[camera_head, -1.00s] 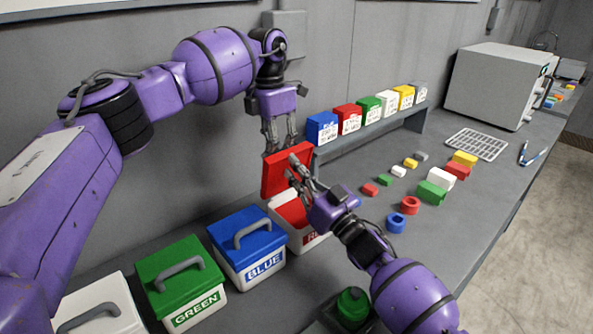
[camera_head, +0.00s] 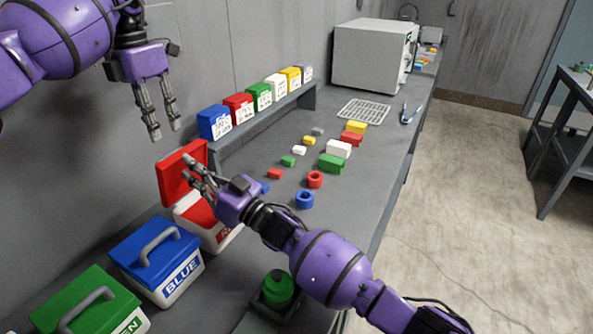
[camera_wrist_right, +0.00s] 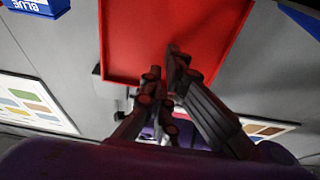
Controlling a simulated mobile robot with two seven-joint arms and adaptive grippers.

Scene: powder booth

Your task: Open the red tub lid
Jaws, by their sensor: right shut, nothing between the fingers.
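The red tub (camera_head: 205,220) stands on the bench with its label partly hidden by my right arm. Its red lid (camera_head: 174,180) is open, tilted up at the back of the tub. My right gripper (camera_head: 187,163) is shut and empty, in front of the lid's inner side; whether it touches the lid I cannot tell. In the right wrist view the lid (camera_wrist_right: 140,35) fills the upper middle, beyond the closed fingertips (camera_wrist_right: 163,60). My left gripper (camera_head: 165,132) is open and empty, above and behind the lid, apart from it.
The closed blue tub (camera_head: 155,275) and green tub (camera_head: 95,315) stand to the left. Several small boxes (camera_head: 237,107) line a raised shelf. Coloured blocks and rings (camera_head: 304,199) lie on the bench. A green round object (camera_head: 278,288) sits near the front edge.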

